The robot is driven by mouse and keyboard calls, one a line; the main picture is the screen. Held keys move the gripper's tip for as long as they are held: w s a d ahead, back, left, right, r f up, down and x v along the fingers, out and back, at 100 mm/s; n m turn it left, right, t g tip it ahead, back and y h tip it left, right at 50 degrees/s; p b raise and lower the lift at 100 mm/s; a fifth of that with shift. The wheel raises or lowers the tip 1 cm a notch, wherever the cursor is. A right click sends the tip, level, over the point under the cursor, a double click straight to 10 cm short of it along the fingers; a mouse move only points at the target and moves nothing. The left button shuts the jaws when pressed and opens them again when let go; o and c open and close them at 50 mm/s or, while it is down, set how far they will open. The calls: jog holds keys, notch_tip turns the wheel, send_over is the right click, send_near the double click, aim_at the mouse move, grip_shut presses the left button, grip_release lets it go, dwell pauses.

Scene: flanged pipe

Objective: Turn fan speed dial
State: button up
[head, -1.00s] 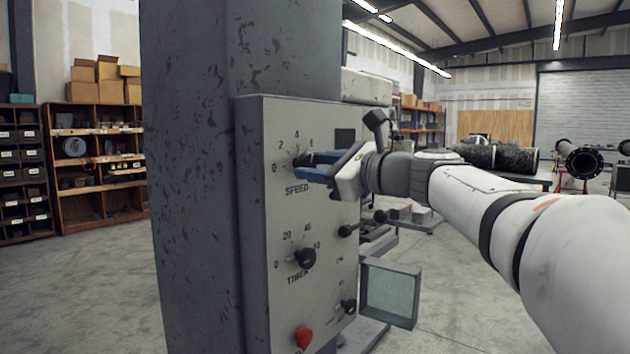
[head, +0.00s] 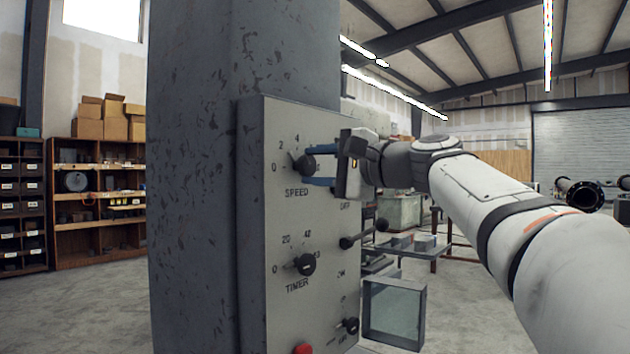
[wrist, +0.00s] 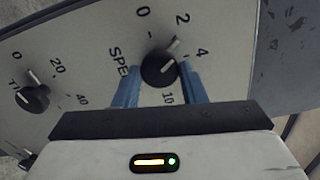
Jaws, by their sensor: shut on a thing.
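The speed dial (head: 303,164) is a round black knob near the top of the grey control panel, with numbers around it and "SPEED" printed below. It also shows in the wrist view (wrist: 158,68), where its light pointer mark points close to the 2. My gripper (head: 319,165) reaches it from the right in the head view. Its two blue fingers lie one on each side of the knob and are shut on it; they also show in the wrist view (wrist: 161,72). The fingers and the knob hide part of the scale's higher numbers.
An open glazed cover (head: 394,311) sticks out at the panel's lower right. The panel (head: 255,230) is on a scuffed grey column (head: 195,200).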

jog(key=n+b, duration=0.4)
jog(key=n, duration=0.2)
jog(key=shift+f, duration=0.2)
jog(key=shift+r+n+b, duration=0.15)
jog(key=shift+n+b, duration=0.9)
jog(key=shift+n, duration=1.35)
jog(key=o, duration=1)
jog(key=shift+r, duration=0.1)
jog(key=shift+s+d, duration=0.1)
jog(key=shift+d, duration=0.05)
jog(key=v, duration=0.7)
jog(key=shift+s+d, duration=0.2)
jog(key=shift+d, duration=0.05)
